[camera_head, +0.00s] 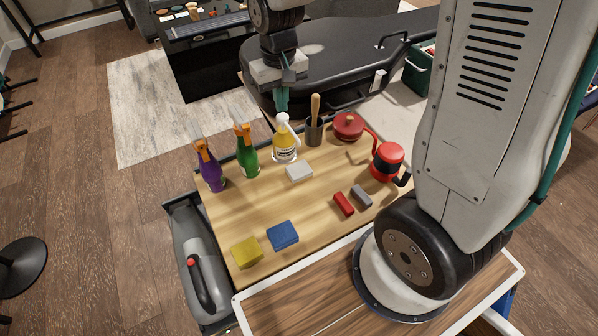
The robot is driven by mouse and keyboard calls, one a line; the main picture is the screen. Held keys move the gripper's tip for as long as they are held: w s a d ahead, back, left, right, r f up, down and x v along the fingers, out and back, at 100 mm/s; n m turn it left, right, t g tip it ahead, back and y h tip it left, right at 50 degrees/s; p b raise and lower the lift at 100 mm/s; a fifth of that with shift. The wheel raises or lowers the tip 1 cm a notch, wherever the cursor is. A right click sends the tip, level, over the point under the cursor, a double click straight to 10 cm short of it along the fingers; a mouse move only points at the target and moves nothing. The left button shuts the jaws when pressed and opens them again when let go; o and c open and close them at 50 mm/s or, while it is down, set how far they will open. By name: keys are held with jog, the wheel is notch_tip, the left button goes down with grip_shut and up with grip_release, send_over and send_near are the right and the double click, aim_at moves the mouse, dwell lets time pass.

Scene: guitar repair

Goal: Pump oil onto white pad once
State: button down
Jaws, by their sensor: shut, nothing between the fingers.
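The oil bottle (285,148), yellow with a white pump top, stands upright near the back edge of the wooden table. The white pad (299,172) lies flat on the table just in front of it. My gripper (282,108) points down, shut and empty, right above the pump top. Whether the fingertips touch the pump top or stay slightly apart, I cannot tell from this view.
Left of the bottle stand a green spray bottle (247,158) and a purple one (210,171). A dark cup (314,131) with a brush, a red round tin (348,126) and a red-black container (386,162) stand right. Blue (283,235) and yellow (246,252) pads lie in front.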

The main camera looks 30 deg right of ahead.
jog(key=shift+r, duration=0.1)
jog(key=shift+r, duration=2.95)
jog(key=shift+s, duration=0.1)
jog(key=s+d+r, duration=0.1)
jog(key=s+r, duration=0.2)
jog(key=s, duration=0.4)
jog(key=s+d+r+t, duration=0.1)
jog(key=s+r, duration=0.2)
jog(key=s, duration=0.5)
jog(key=s+d+r, duration=0.1)
jog(key=s+r, duration=0.2)
jog(key=s, duration=0.4)
jog(key=shift+s, duration=0.4)
